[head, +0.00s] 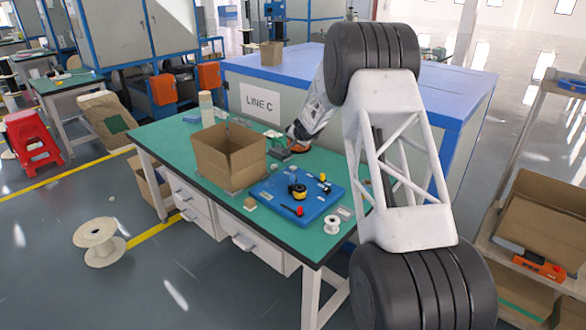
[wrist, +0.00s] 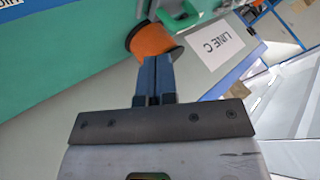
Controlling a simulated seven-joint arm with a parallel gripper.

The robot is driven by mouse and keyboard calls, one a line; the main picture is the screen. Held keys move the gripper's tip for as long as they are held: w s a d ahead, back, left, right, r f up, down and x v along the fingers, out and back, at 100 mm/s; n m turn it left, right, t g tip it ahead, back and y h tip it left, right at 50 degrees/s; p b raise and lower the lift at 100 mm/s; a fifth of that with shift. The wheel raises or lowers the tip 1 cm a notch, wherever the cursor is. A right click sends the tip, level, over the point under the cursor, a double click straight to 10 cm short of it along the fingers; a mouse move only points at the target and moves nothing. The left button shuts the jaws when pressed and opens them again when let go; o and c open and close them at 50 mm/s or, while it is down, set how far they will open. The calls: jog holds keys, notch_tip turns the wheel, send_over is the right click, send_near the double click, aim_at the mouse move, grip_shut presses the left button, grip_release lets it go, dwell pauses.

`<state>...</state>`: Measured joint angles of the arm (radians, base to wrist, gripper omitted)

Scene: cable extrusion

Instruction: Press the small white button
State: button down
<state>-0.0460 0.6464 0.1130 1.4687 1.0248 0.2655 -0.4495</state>
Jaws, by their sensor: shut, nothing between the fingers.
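My gripper (wrist: 156,62) is shut and empty, its two dark blue fingers together in the wrist view.
An open cardboard box (head: 228,160) stands left of the device on the green workbench (head: 160,140). A blue tray (head: 268,192) with tools and a tape roll lies in front. A cabinet (head: 310,108) marked LINE C rises behind.

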aim_at(295, 167)
jog(key=shift+w+f, duration=0.15)
jog(key=shift+f, duration=0.05)
jog(key=shift+f, duration=0.1)
jog(key=shift+f, duration=4.25)
jog(key=shift+f, duration=0.1)
jog(key=shift+f, duration=0.35)
jog(key=shift+f, duration=0.65)
dwell(0.4)
jog(key=shift+r, duration=1.1)
